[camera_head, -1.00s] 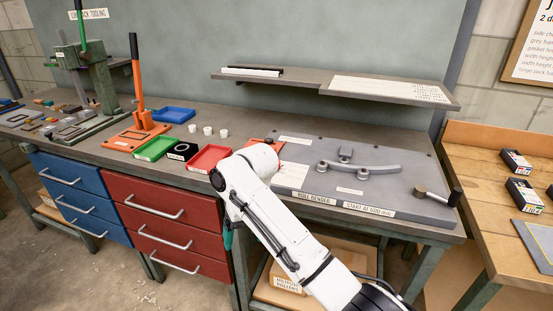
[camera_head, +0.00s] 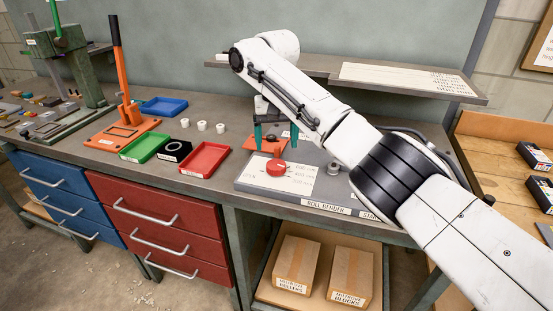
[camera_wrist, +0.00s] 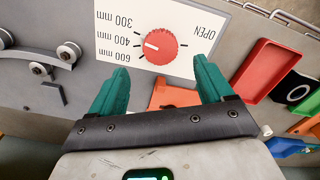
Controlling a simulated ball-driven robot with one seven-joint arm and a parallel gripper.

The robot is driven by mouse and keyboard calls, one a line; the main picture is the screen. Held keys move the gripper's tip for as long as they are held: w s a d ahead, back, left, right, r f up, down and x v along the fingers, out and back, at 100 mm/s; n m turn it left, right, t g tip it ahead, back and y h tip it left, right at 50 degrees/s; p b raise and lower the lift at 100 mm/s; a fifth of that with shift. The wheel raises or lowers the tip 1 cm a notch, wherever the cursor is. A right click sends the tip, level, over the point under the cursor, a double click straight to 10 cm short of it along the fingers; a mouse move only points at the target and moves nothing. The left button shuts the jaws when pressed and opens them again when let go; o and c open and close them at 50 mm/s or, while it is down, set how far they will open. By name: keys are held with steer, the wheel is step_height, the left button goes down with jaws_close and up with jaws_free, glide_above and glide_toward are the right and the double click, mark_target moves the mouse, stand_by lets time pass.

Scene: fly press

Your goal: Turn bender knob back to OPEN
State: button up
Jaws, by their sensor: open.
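The red round bender knob (camera_head: 276,168) sits on a white dial plate (camera_head: 300,182) at the left end of the grey roll bender (camera_head: 325,195). In the wrist view the knob (camera_wrist: 160,46) has a white pointer mark facing left, toward the 400 mm label (camera_wrist: 126,40). The OPEN label (camera_wrist: 204,32) is on the plate's right side in that view. My gripper (camera_head: 276,135) is open and empty, its teal fingers pointing down just behind the knob in the head view. In the wrist view the fingertips (camera_wrist: 161,68) lie either side of and short of the knob, apart from it.
An orange plate (camera_head: 250,141) lies behind the knob. A red tray (camera_head: 204,160), a green tray (camera_head: 146,147) and an orange lever press (camera_head: 122,132) stand to the left. My arm hides much of the bender. A shelf (camera_head: 455,94) runs above the bench back.

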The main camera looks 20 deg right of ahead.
mark_target(276, 164)
step_height(276, 164, down, 7)
steer(key=shift+r, duration=0.2)
steer(key=shift+s, duration=0.1)
steer(key=shift+c, duration=0.4)
steer(key=c, duration=1)
steer(key=shift+o, duration=0.2)
